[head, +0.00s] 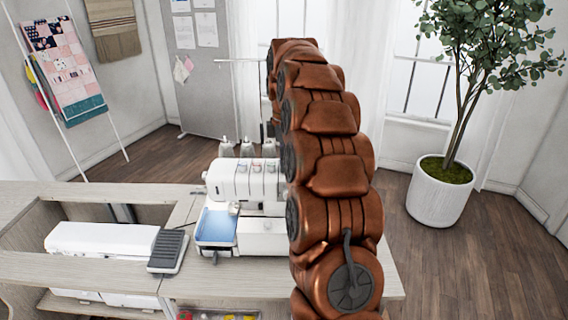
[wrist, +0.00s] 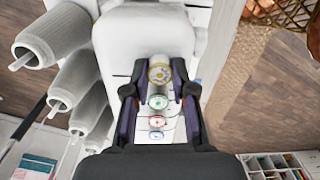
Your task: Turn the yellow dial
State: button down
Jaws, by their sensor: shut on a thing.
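The yellow dial (wrist: 159,74) is on the front of the white sewing machine (head: 232,180), at the far end of a row of small dials. My gripper (wrist: 160,88) is shut on the yellow dial, with one dark finger on each side of it in the wrist view. The green dial (wrist: 158,102), red dial (wrist: 157,122) and blue dial (wrist: 156,136) lie in line between the fingers, nearer the palm. In the head view my arm hides the gripper and the yellow dial.
Several white thread cones (wrist: 52,38) stand close to the machine. A blue tray (head: 216,226) sits at its front left on the wooden cabinet (head: 240,272). A foot pedal (head: 168,251) and another white machine (head: 100,239) are farther left. A potted tree (head: 440,190) stands at right.

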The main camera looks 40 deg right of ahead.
jog(key=n, duration=0.3)
jog(key=shift+r+n+p, duration=0.1)
jog(key=shift+n+p, duration=0.2)
jog(key=shift+d+n+p, duration=0.1)
jog(key=shift+n+p, duration=0.3)
jog(key=shift+n, duration=1.3)
jog(key=c, duration=0.9)
grip_release()
jog(key=shift+c, duration=0.2)
jog(key=shift+w+r, duration=0.15)
jog(key=shift+r, duration=3.5)
